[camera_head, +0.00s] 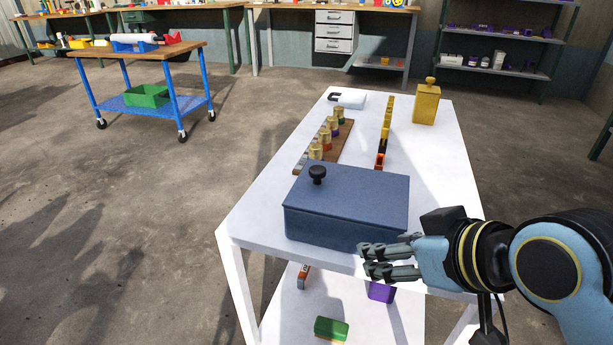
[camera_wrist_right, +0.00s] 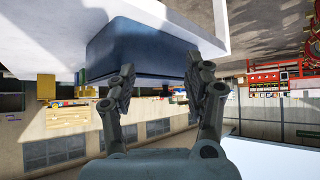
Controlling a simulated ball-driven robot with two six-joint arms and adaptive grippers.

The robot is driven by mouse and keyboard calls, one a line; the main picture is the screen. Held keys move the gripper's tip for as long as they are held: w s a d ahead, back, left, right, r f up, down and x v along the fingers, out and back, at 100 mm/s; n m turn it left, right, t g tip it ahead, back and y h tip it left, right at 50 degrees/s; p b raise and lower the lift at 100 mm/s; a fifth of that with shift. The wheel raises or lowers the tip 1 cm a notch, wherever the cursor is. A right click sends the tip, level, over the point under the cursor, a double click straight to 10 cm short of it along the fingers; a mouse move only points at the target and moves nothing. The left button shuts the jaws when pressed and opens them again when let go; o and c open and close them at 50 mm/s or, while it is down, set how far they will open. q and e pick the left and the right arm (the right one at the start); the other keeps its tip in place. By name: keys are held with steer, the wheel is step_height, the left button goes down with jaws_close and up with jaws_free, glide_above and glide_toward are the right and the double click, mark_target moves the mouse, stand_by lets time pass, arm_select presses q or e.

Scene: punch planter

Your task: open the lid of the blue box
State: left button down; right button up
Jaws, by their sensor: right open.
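The blue box (camera_head: 340,219) stands near the front of the white table, with its flat lid (camera_head: 352,189) on. A round black knob (camera_head: 317,173) sits near the lid's left edge. My right gripper (camera_head: 362,260) is at the box's front right lower corner, coming in from the right. Its fingers are apart and empty. In the right wrist view the box (camera_wrist_right: 140,48) appears upside down, just beyond the open fingers of the gripper (camera_wrist_right: 168,88). I cannot tell whether a fingertip touches the box. My left gripper is not in view.
Behind the box on the white table (camera_head: 445,165) are a wooden rack of cylinders (camera_head: 328,142), a row of yellow pieces (camera_head: 386,120), a yellow container (camera_head: 426,104) and a white magnet-marked block (camera_head: 347,99). A lower shelf holds a green block (camera_head: 331,329) and a purple block (camera_head: 381,292).

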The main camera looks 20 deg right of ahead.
mark_target(321, 172)
steer(key=w+a+r+t, duration=0.2)
steer(key=w+r+t, duration=0.2)
steer(key=w+r, duration=0.25)
steer(key=shift+y, duration=0.4)
steer(key=b+x, duration=0.2)
steer(key=x, duration=0.9)
steer(key=shift+w+a+f, duration=0.1)
steer(key=shift+w, duration=0.25)
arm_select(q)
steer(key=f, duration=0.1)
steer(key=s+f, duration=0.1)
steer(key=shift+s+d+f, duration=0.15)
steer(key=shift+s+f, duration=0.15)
arm_select(e)
jaws_close()
